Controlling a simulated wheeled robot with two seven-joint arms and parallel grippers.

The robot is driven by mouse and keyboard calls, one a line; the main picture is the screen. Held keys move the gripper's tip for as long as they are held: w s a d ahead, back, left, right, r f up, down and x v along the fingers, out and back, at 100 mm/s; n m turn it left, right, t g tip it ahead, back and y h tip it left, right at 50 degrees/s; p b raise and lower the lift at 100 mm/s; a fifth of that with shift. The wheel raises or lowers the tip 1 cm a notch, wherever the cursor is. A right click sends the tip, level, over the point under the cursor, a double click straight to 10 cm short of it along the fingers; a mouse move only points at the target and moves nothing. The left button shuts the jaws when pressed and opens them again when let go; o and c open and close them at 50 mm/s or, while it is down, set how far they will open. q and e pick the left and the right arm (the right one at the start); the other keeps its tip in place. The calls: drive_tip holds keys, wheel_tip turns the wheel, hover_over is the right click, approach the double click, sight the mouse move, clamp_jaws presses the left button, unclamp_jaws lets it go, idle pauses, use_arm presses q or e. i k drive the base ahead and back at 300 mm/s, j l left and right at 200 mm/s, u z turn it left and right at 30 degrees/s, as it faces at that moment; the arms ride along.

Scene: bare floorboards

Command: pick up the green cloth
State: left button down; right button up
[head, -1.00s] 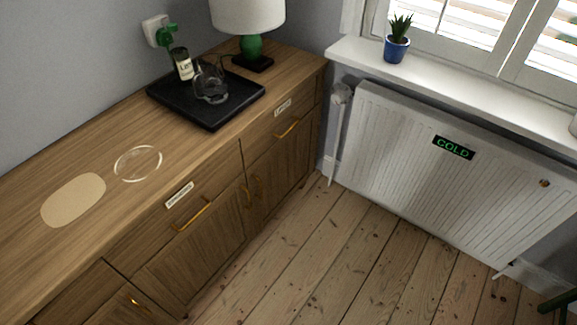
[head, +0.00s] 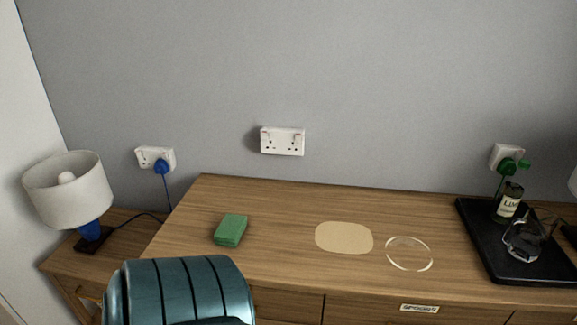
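The green cloth (head: 231,230) lies folded into a small block on the left part of the wooden sideboard top (head: 285,215) in the head view. Nothing touches it. A teal, ribbed rounded part, which I take to be my own body, shows at the bottom left, in front of and below the cloth. Neither of my grippers is in view.
A beige oval mat (head: 344,238) and a clear glass ring or dish (head: 409,254) lie right of the cloth. A black tray (head: 489,249) holds a bottle (head: 509,203) and a glass jug (head: 524,240). A lamp (head: 68,190) stands at left on a lower table.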

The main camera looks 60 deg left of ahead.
sight(229, 233)
drive_tip(key=u, duration=2.4)
